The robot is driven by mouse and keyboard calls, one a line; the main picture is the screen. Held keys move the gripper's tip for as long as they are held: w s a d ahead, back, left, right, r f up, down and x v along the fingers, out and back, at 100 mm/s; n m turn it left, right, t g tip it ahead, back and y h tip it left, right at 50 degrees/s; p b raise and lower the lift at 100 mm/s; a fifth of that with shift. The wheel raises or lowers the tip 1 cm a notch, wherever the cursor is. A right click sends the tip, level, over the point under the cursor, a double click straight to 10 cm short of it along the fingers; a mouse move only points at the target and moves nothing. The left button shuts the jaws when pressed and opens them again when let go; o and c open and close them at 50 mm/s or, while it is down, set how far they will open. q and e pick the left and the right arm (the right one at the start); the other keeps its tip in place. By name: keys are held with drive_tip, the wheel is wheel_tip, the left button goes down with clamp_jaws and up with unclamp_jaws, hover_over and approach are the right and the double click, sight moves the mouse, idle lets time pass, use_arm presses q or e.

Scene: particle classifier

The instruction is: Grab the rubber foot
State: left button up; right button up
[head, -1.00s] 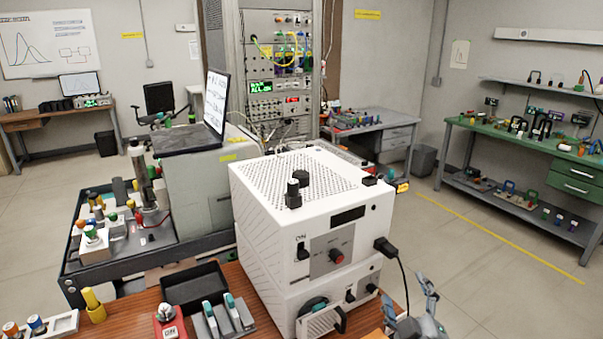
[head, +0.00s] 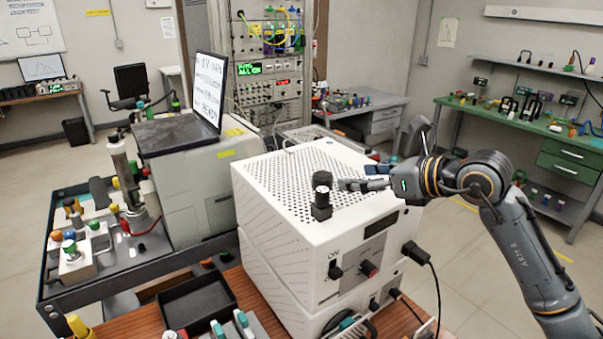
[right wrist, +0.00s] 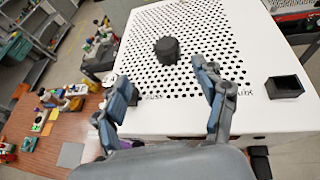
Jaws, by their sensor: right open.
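The rubber foot, a dark round knob-like piece (right wrist: 167,49), sits on the perforated white top in the right wrist view, just beyond my fingertips. My right gripper (head: 348,184) reaches in from the right over the top. In the right wrist view its two fingers (right wrist: 160,72) are spread apart, with nothing between them, and the foot lies ahead of the gap. My left gripper is not in view.
The white instrument box (head: 275,215) stands on a wooden bench. A black open block (right wrist: 285,87) sits on its top at the right in the wrist view. A black plug (head: 414,252) with cable projects from its front. A black tray (head: 196,302) lies left of it.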

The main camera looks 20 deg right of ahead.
sight(330, 178)
drive_tip(key=shift+w+f+h+p, duration=0.1)
drive_tip(key=shift+w+h+p, duration=0.2)
drive_tip(key=shift+w+p, duration=0.2)
drive_tip(key=shift+p+x, duration=0.6)
drive_tip(key=shift+x, duration=0.6)
drive_tip(key=x, duration=0.3)
drive_tip(key=shift+a+p, duration=0.1)
drive_tip(key=shift+p, duration=0.25)
drive_tip(key=p+x, duration=0.2)
drive_tip(key=x, duration=0.1)
drive_tip(key=shift+p+x, duration=0.5)
drive_tip(key=shift+x, duration=0.75)
drive_tip(key=shift+w+f, duration=0.3)
drive_tip(key=shift+c, duration=0.2)
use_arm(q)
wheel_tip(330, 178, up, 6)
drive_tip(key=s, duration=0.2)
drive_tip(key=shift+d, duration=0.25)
use_arm(e)
drive_tip(key=c, duration=1.2)
